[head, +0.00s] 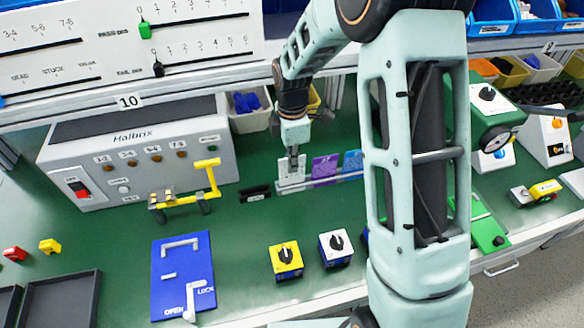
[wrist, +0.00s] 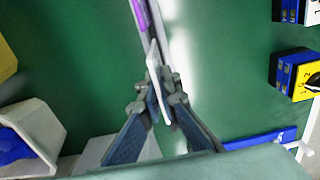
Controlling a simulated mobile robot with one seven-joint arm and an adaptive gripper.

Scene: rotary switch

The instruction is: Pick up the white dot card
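The white card (head: 290,173) stands upright at the left end of a row of cards on the green bench, in the head view. Its marks are too small to read. My gripper (head: 293,152) is directly above it, pointing down, with the fingertips at its top edge. In the wrist view the white card (wrist: 157,90) shows nearly edge-on between the two fingers of my gripper (wrist: 160,85). The fingers lean together and look shut on it. A purple card (head: 325,168) stands just right of it, and a blue card (head: 352,163) farther right.
A small black block (head: 255,193) lies near the card row. Yellow (head: 286,260) and white (head: 336,248) rotary switches stand in front. My arm hides part of the bench at right.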

